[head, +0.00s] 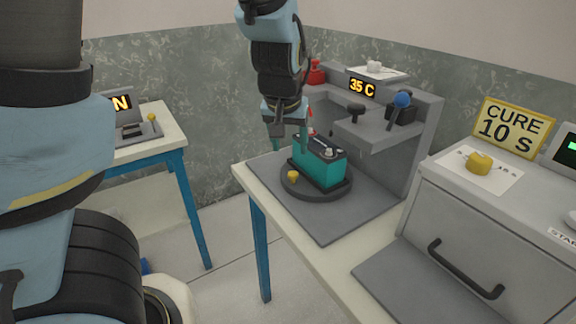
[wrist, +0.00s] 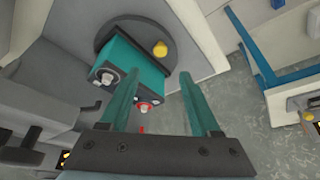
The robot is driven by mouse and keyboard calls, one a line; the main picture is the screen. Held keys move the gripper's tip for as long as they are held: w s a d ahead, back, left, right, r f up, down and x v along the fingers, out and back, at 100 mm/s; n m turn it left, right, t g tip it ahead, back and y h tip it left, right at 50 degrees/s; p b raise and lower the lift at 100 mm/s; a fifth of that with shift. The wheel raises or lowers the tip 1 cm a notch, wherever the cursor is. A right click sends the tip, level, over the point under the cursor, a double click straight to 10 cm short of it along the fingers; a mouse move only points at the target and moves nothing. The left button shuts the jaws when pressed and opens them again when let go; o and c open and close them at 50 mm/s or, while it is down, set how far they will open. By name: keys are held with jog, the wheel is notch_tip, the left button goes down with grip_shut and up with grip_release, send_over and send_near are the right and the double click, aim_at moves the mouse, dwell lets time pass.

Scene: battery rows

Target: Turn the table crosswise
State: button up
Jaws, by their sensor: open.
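A dark round turntable (head: 325,194) sits on a grey base plate. It also shows in the wrist view (wrist: 112,32). A teal battery (head: 321,171) with a dark top stands upright on it, also seen in the wrist view (wrist: 121,57), with terminals, one red-ringed. A yellow knob (head: 293,175) stands near the turntable's rim, beside the battery; the wrist view shows it too (wrist: 160,49). My gripper (head: 289,143) is open with teal fingers, near the battery's far-left end. In the wrist view the fingers (wrist: 158,78) have nothing between them, and the knob lies beyond their tips.
To the right is a grey cabinet with a handle (head: 465,268) and a "CURE 10 S" sign (head: 512,127). Another blue-legged table (head: 160,128) stands left, across a floor gap.

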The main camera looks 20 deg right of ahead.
aim_at(293, 173)
jog(key=b+x, duration=0.3)
jog(key=x, duration=0.7)
jog(key=shift+w+f+b, duration=0.1)
jog(key=shift+f+b, duration=0.2)
jog(key=shift+b, duration=0.05)
jog(key=shift+c, duration=0.3)
grip_shut()
dwell(0.6)
